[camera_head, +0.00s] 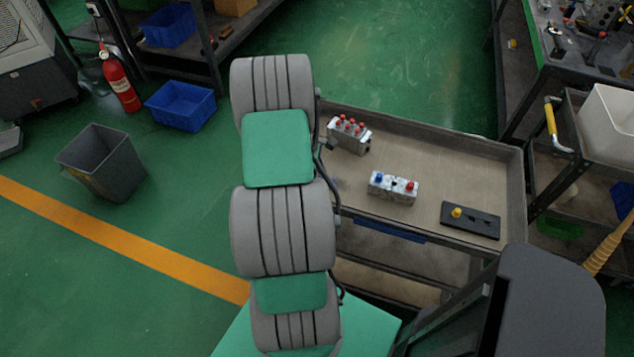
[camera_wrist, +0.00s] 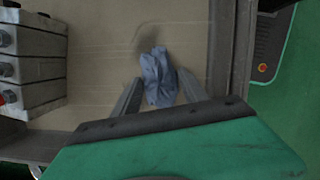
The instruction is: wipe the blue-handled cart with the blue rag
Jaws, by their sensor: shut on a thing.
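The blue-handled cart (camera_head: 470,160) stands in the middle right of the head view, with a grey-brown top tray and a blue handle (camera_head: 388,231) on its near side. In the wrist view, my gripper (camera_wrist: 158,88) is shut on the crumpled blue rag (camera_wrist: 158,76). The rag is over the cart's tray (camera_wrist: 110,45), close to its rim; a darker smudge (camera_wrist: 150,36) shows beside it. I cannot tell if the rag touches the surface. In the head view my arm hides the gripper, the rag and the tray's left end.
On the tray stand a valve block with red knobs (camera_head: 349,134), one with blue and red knobs (camera_head: 393,187), and a black plate with a yellow knob (camera_head: 470,220). A valve block (camera_wrist: 30,60) is left of my gripper. A grey bin (camera_head: 102,162) stands on the floor.

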